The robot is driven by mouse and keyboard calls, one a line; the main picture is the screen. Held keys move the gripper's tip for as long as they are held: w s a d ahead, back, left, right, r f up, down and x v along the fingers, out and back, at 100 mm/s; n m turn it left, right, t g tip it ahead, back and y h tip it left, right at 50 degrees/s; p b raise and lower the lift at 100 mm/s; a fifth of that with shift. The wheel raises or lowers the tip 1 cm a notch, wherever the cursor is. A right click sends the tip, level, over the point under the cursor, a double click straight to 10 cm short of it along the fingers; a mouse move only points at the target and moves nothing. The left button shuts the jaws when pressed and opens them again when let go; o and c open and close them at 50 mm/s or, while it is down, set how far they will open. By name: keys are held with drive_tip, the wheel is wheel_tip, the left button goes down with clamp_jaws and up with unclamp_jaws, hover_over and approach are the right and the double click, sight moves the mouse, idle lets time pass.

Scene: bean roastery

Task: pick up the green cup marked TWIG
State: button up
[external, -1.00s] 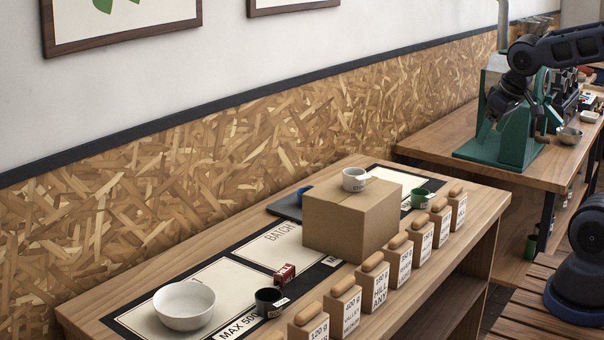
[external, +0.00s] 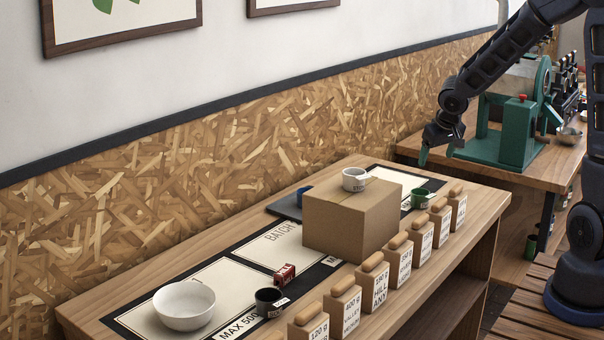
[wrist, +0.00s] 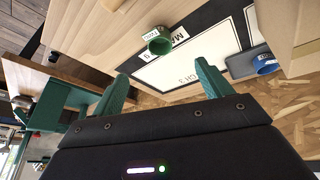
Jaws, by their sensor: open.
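A small green cup (external: 419,199) stands on the counter mat, right of the cardboard box and behind the row of labelled blocks.
The cardboard box (external: 345,225) carries a white cup (external: 354,180). A dark tray (external: 288,205) with a blue cup (wrist: 267,65) lies behind it. Wood-topped labelled blocks (external: 399,262) line the front edge. A white bowl (external: 184,305), dark cup (external: 268,302) and red tin (external: 285,274) stand left.

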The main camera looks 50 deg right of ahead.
approach(421, 193)
drive_tip(key=s+a+r, duration=0.1)
drive_tip(key=a+r, duration=0.1)
drive_tip(key=a, duration=0.1)
drive_tip(key=shift+m+y, duration=0.4)
drive_tip(key=shift+d+x, duration=0.2)
drive_tip(key=shift+x, duration=2.7)
drive_tip(key=shift+d+x, duration=0.15)
drive_tip(key=shift+x, duration=1.1)
drive_tip(key=shift+d+x, duration=0.1)
drive_tip(key=shift+x, duration=1.1)
drive_tip(key=shift+s, duration=0.1)
drive_tip(key=c, duration=1.1)
